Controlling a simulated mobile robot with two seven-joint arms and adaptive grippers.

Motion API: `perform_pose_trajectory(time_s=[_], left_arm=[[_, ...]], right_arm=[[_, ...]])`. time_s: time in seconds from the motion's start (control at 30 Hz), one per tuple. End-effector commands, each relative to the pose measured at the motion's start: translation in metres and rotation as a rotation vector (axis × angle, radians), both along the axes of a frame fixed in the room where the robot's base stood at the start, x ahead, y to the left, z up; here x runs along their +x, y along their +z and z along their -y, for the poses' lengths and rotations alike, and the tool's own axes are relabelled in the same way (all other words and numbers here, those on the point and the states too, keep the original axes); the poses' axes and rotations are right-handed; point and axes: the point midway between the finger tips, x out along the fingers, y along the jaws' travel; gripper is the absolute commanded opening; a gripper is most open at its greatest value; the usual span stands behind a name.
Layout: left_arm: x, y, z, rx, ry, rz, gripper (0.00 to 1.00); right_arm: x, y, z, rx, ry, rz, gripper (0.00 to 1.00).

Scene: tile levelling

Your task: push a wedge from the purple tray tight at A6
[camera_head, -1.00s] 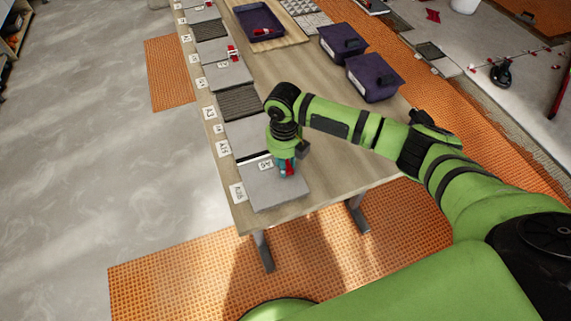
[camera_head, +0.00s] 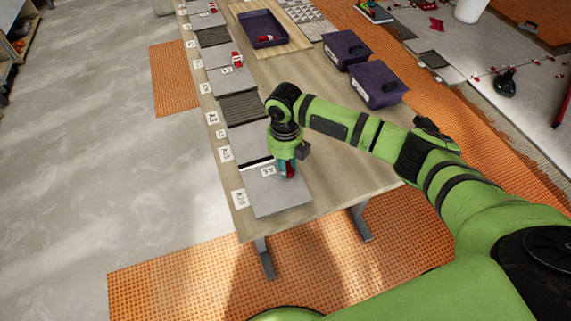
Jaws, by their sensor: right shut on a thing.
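I cannot tell whether the wedge touches the joint. The purple tray (camera_head: 262,42) lies at the far end of the table with a red wedge (camera_head: 265,38) in it. My left gripper is not in view.
Another red piece (camera_head: 237,59) stands on a tile farther up the row. The bare wood (camera_head: 335,165) right of the tiles is clear.

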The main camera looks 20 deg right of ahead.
Motion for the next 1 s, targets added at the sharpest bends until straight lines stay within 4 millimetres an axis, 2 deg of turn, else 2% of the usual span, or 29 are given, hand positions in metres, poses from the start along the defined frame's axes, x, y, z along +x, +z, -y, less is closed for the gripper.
perform_pose_trajectory(time_s=[1.0], left_arm=[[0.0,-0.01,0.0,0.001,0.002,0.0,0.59]], right_arm=[[0.015,0.0,-0.001,0.001,0.0,0.002,0.16]])
